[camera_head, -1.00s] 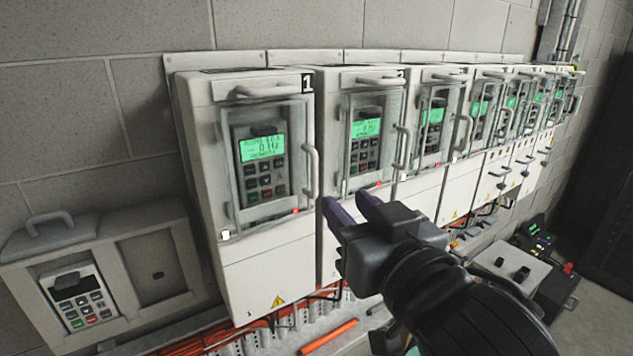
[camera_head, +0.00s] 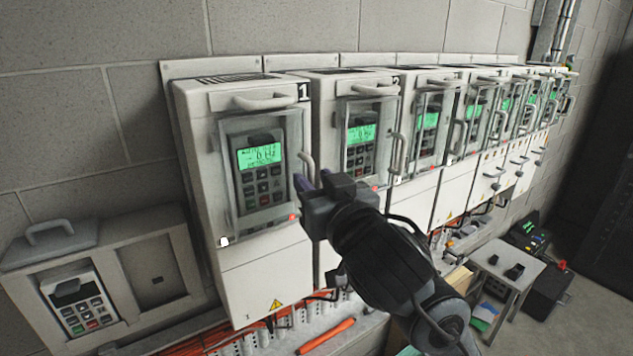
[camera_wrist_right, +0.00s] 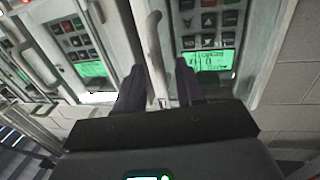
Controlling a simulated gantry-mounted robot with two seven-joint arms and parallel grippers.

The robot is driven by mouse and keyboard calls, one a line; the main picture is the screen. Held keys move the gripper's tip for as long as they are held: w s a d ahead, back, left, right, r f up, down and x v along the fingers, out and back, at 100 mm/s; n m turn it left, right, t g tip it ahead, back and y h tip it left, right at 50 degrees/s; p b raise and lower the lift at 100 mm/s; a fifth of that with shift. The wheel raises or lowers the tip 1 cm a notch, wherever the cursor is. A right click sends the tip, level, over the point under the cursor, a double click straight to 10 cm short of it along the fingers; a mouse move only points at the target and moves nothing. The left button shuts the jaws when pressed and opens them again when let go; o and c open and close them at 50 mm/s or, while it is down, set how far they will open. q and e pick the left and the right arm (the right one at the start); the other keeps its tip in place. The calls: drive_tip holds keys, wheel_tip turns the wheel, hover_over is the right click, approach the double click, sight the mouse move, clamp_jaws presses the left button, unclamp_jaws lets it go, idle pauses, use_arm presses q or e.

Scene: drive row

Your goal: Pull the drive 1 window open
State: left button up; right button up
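Drive 1 is the nearest white cabinet (camera_head: 265,285), marked "1". Its clear framed window (camera_head: 228,180) is closed over a keypad with a lit green display (camera_head: 259,157). The window's upright bar handle (camera_head: 309,160) is on its right edge. My right gripper (camera_head: 313,181) is at the lower part of this handle. In the right wrist view, which shows the drives upside down, the handle (camera_wrist_right: 155,45) runs between the two open fingers (camera_wrist_right: 159,68). I cannot tell whether either finger touches it. My left gripper is not in view.
More drives with similar windows and handles run off to the right, drive 2 (camera_head: 345,165) closest. A grey box with a keypad (camera_head: 160,275) stands at lower left. Orange cables (camera_head: 330,335) run below. A small table (camera_head: 508,262) stands at right.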

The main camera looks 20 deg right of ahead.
clamp_jaws()
drive_tip(key=shift+s, duration=0.1)
idle(0.4)
